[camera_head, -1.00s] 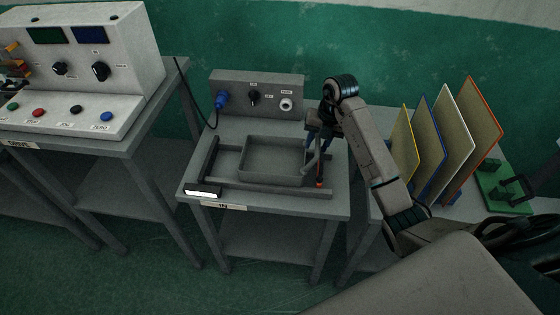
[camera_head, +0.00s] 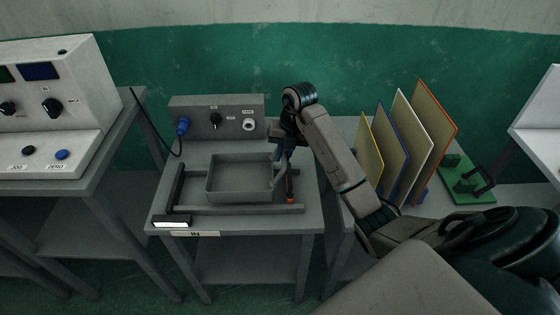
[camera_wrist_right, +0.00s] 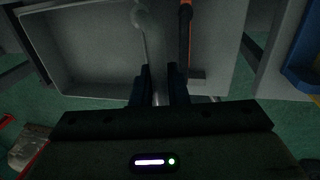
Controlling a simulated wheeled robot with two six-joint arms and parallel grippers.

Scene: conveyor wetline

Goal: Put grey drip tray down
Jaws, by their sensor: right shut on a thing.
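The grey drip tray (camera_head: 240,181) is a shallow, open, empty box. In the head view it is roughly level over the small table marked IN, within dark guide rails (camera_head: 238,210). I cannot tell whether its base touches the tabletop. My right gripper (camera_head: 279,160) is at the tray's right side, shut on the tray. In the right wrist view the tray (camera_wrist_right: 95,45) fills the upper left, and the gripper's dark fingers (camera_wrist_right: 158,88) are close together at its edge; the exact contact is hard to see. My left gripper is not in view.
A grey control box (camera_head: 217,115) with a blue plug stands behind the tray. A console (camera_head: 55,110) is on the left table. An orange-tipped rod (camera_head: 290,195) is near the gripper.

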